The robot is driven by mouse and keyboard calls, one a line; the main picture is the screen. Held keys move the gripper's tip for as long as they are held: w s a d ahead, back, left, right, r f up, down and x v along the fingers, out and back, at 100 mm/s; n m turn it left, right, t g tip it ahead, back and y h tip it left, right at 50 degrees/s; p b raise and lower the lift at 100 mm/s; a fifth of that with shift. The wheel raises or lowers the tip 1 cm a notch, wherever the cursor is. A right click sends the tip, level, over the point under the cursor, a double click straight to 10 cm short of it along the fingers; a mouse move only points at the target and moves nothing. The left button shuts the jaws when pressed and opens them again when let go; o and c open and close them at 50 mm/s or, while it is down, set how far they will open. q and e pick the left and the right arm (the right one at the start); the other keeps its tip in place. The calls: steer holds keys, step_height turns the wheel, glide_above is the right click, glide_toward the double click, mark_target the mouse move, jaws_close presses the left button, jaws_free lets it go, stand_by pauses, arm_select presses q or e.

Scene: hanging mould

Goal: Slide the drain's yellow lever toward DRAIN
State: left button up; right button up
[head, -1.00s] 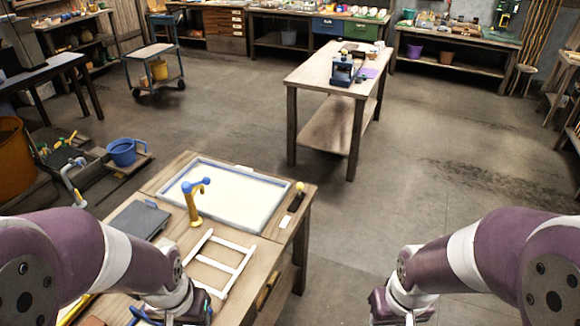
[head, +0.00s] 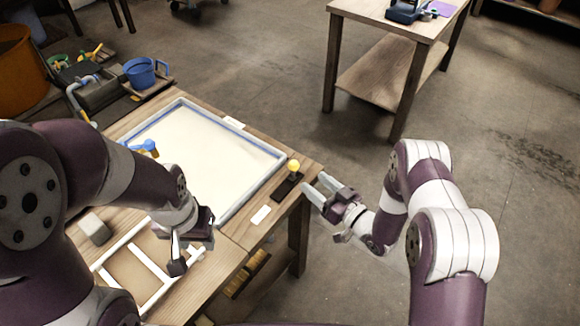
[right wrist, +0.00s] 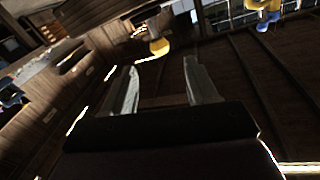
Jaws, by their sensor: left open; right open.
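The drain's lever has a round yellow knob (head: 294,166) above a dark slotted plate (head: 287,187) on the table's right edge, beside the basin. The knob also shows in the right wrist view (right wrist: 159,47), beyond and between the fingertips. My right gripper (head: 316,190) is open and empty, just right of the lever and apart from it, its fingers pointing left towards it. It also shows in the right wrist view (right wrist: 162,72). My left gripper (head: 190,252) is open, above the white frame on the table's near part.
The blue-rimmed basin (head: 275,166) holds pale liquid. White labels lie near the lever plate (head: 261,214) and at the back edge (head: 233,122); their print is unreadable. A white frame (head: 135,262) lies in front. Clear floor lies right of the table; another table (head: 395,75) stands behind.

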mark_target(289, 175)
steer(key=x, duration=1.1)
steer(key=shift+w+r+p, duration=0.1)
steer(key=shift+w+p, duration=0.05)
steer(key=shift+p, duration=0.25)
jaws_close()
steer(key=shift+a, duration=0.1)
